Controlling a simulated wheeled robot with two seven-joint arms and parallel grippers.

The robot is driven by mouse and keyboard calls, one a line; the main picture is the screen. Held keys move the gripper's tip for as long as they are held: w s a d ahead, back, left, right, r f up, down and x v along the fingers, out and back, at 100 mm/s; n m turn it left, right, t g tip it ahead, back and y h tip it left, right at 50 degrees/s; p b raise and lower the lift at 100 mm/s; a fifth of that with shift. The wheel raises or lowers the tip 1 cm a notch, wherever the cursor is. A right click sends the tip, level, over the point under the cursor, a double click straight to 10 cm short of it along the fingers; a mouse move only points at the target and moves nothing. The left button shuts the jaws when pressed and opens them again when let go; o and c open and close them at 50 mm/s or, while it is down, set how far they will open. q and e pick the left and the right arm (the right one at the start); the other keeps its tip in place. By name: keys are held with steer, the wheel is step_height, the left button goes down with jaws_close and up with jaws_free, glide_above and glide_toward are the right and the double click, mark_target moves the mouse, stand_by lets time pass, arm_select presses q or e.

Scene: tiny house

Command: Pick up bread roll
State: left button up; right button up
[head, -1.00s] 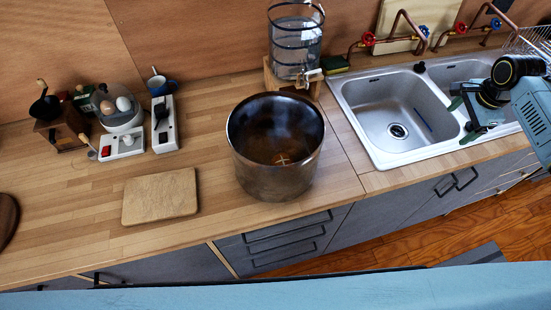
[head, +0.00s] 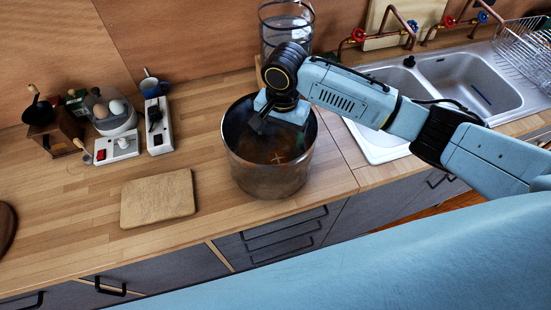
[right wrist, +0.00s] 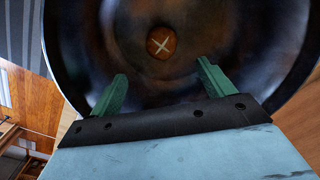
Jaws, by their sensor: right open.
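The bread roll (right wrist: 161,41) is round and brown with a pale cross on top. It lies at the bottom of a deep, dark metal pot (head: 245,165) on the counter. In the head view the roll (head: 277,158) shows dimly inside the pot. My right gripper (head: 256,124) is at the pot's mouth, above and to the left of the roll in the head view. In the right wrist view its two green fingers (right wrist: 158,82) are spread apart and empty, with the roll beyond them, not touched. My left gripper is not in view.
A cutting board (head: 158,198) lies left of the pot. An egg cooker (head: 114,118) and a power strip (head: 158,127) stand farther back. A glass water dispenser (head: 287,25) stands behind the pot, and a double sink (head: 468,82) is to the right.

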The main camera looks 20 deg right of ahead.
glide_above(279, 157)
steer(key=f, duration=0.7)
steer(key=shift+s+a, duration=0.1)
steer(key=shift+s, duration=0.15)
steer(key=f, duration=0.5)
steer(key=shift+w, duration=0.25)
steer(key=c, duration=1.1)
steer(key=shift+o, duration=0.2)
steer(key=shift+r, duration=0.15)
step_height(279, 157, up, 18)
steer(key=shift+r+p, duration=2.15)
steer(key=shift+p, duration=0.15)
